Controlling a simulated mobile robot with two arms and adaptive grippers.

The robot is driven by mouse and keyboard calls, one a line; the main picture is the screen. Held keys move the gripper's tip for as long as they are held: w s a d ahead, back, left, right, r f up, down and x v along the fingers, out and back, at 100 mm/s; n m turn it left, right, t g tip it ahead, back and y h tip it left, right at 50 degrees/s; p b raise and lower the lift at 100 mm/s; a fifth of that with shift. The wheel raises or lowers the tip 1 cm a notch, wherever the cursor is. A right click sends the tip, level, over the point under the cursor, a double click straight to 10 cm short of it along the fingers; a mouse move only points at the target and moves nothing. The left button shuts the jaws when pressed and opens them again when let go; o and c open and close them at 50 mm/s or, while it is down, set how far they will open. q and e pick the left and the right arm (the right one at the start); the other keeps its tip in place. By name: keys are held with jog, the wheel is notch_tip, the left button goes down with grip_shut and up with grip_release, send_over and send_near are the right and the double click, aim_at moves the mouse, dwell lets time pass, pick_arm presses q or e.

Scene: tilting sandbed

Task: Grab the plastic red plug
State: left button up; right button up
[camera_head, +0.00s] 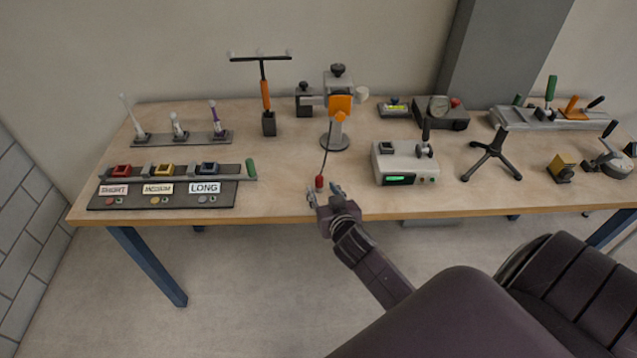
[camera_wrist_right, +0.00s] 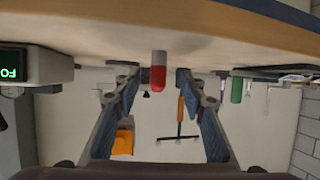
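The red plug (camera_head: 319,181) is near the front edge of the table, just ahead of my right gripper (camera_head: 325,195). A dark cable runs from it back toward the stand with the orange part. In the right wrist view the plug (camera_wrist_right: 158,76) has a red body with a pale grey end, and shows between the two fingers of my right gripper (camera_wrist_right: 155,82). The fingers are spread, with a visible gap on each side of the plug. My left gripper is not in view.
The orange-headed stand (camera_head: 338,120) is behind the plug. A grey box with a green display (camera_head: 405,163) stands to the right. A dark sorting board with labels (camera_head: 165,194) lies to the left. Bare wooden tabletop (camera_head: 285,165) surrounds the plug.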

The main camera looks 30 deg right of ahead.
aim_at(320, 185)
jog(key=shift+p+x, duration=0.5)
jog(key=shift+x, duration=2.1)
jog(key=shift+r, duration=0.2)
grip_shut()
